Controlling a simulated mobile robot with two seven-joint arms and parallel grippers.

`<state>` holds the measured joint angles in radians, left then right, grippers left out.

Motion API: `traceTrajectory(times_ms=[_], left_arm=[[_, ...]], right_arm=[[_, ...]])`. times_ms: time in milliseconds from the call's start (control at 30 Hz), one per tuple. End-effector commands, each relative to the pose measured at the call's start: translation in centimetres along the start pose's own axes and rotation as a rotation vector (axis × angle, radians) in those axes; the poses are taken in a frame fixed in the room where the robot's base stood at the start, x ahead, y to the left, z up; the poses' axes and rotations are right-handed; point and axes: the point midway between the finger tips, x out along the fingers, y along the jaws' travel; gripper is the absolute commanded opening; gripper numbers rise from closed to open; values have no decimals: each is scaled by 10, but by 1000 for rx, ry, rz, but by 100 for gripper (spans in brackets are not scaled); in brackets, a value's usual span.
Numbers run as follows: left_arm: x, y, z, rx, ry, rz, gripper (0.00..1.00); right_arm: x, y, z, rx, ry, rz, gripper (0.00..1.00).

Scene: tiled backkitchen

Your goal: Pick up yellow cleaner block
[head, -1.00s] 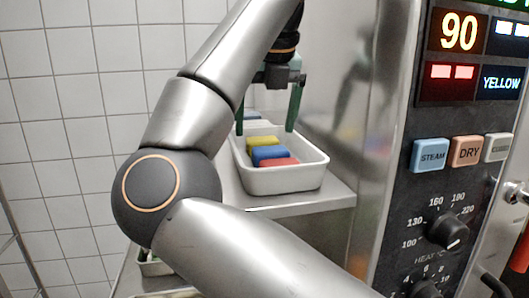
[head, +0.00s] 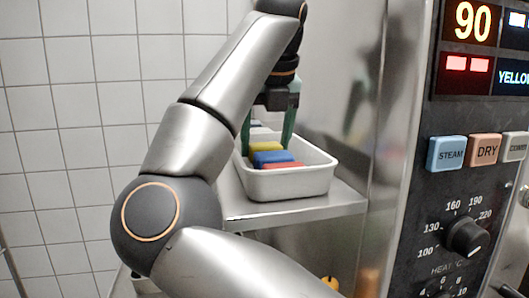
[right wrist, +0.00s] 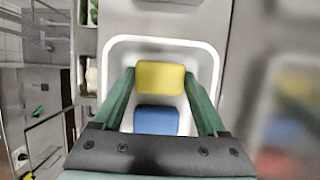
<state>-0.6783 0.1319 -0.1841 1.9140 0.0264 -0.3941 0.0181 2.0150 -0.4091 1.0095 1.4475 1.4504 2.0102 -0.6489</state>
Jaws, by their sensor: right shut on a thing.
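The yellow cleaner block (head: 265,147) lies in a white tray (head: 290,185), behind a blue block (head: 271,158) and a red block (head: 283,165). My right gripper (head: 267,146) reaches down into the tray with its green fingers on either side of the yellow block. In the right wrist view the yellow block (right wrist: 160,77) sits between the fingertips, and the gripper (right wrist: 160,74) is shut on it. The blue block (right wrist: 156,120) lies nearer the palm in that view. The red block is hidden there. My left gripper is not in view.
The tray stands on a steel shelf (head: 300,210). A control panel (head: 470,190) with buttons, a knob and a lit display stands close on the right. A tiled wall (head: 90,90) is on the left. The tray walls surround the fingers closely.

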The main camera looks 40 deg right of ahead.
Motion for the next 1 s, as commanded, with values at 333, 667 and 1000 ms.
traceTrajectory(times_ms=[333, 667, 1000], left_arm=[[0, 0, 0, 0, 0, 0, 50], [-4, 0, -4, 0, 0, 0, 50], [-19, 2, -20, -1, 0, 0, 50]], right_arm=[[0, 0, 0, 0, -1, 0, 16], [-20, 0, 8, -2, -3, 2, 16], [-80, 0, 33, -1, -2, 1, 16]])
